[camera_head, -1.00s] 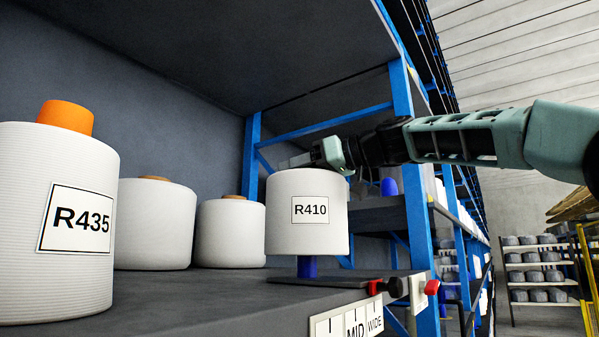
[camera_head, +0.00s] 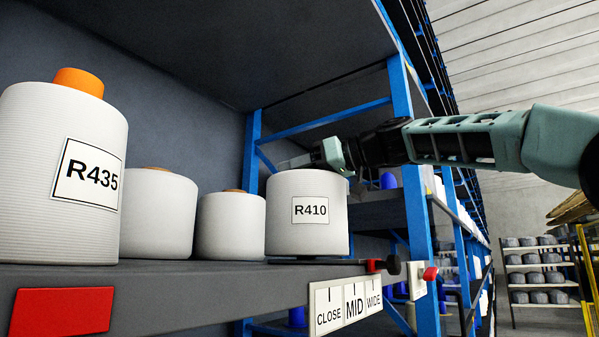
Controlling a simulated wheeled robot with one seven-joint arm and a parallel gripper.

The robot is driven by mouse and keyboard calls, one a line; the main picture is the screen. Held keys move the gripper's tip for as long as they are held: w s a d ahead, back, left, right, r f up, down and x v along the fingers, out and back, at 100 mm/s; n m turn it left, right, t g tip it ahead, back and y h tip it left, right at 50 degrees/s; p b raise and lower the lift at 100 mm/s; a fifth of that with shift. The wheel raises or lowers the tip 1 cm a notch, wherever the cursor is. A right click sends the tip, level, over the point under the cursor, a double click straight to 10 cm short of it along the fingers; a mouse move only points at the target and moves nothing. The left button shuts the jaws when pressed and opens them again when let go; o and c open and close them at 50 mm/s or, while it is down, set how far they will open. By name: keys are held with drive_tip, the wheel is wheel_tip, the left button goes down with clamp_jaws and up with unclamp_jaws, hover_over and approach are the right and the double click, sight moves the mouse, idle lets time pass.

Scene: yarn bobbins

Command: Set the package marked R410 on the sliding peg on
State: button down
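The white package marked R410 (camera_head: 307,235) stands upright near the right end of the shelf, its label facing me. Its underside is at or very near the thin dark plate (camera_head: 340,264) of the sliding peg; I cannot tell if they touch. The blue peg is hidden, with the package over it. My gripper (camera_head: 308,160) is at the package's top, reaching in from the right. The fingertips are mostly hidden behind the top rim; the package has come down with the gripper, so it appears held.
A larger package marked R435 (camera_head: 60,215) with an orange core and two unlabelled packages (camera_head: 158,212) (camera_head: 231,228) stand to the left. A CLOSE/MID/WIDE scale (camera_head: 345,306) is on the shelf front. A blue post (camera_head: 415,190) rises at the right, below my arm.

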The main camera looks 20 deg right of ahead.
drive_tip(key=shift+f+b, duration=0.2)
drive_tip(key=shift+b, duration=0.25)
idle(0.5)
drive_tip(key=c, duration=0.5)
unclamp_jaws()
drive_tip(key=shift+o, duration=0.3)
drive_tip(key=shift+f, duration=0.15)
drive_tip(key=shift+s+d+b, duration=0.2)
drive_tip(key=shift+d+b, duration=0.1)
drive_tip(key=b+v, duration=0.7)
drive_tip(key=v, duration=0.9)
drive_tip(key=shift+s+d+b, duration=0.25)
drive_tip(key=shift+s+b, duration=0.05)
drive_tip(key=shift+b, duration=0.05)
drive_tip(key=shift+d, duration=0.1)
